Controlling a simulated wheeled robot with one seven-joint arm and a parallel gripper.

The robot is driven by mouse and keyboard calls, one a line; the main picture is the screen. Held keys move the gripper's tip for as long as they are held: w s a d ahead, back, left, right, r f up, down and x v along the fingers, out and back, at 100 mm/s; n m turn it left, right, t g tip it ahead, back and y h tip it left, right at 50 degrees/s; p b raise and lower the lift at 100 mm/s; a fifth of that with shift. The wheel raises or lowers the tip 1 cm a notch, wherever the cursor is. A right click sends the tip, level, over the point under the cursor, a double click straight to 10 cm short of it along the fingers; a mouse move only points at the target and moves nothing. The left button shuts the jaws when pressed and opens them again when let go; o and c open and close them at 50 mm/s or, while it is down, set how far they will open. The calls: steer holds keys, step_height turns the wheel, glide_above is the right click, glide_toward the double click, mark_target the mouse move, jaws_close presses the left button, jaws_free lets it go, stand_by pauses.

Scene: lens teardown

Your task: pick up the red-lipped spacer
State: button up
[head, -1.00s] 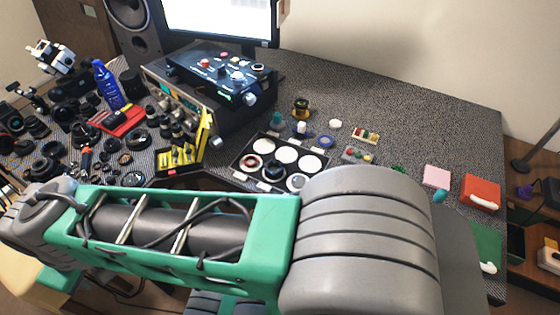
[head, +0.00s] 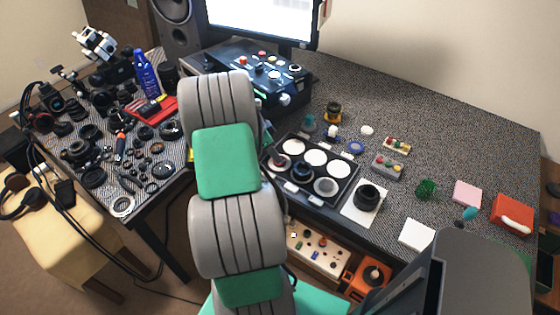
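A dark ring with a reddish rim, which looks like the red-lipped spacer (head: 279,161), lies in the near-left round place of the black tray (head: 345,202) in the head view. My arm's links stand just left of it and come close to covering its left side. A black ring (head: 302,171) and a grey ring (head: 326,187) lie in the other near places of the tray. The far row shows plain white discs. My gripper is not in view, so its opening and what it may hold cannot be seen.
A black lens part (head: 367,196) stands on a white card right of the tray. Small coloured parts, a grey button box (head: 387,166) and a red box (head: 512,214) are farther right. A black control unit (head: 285,70) stands behind. Crowded lens parts cover the left table.

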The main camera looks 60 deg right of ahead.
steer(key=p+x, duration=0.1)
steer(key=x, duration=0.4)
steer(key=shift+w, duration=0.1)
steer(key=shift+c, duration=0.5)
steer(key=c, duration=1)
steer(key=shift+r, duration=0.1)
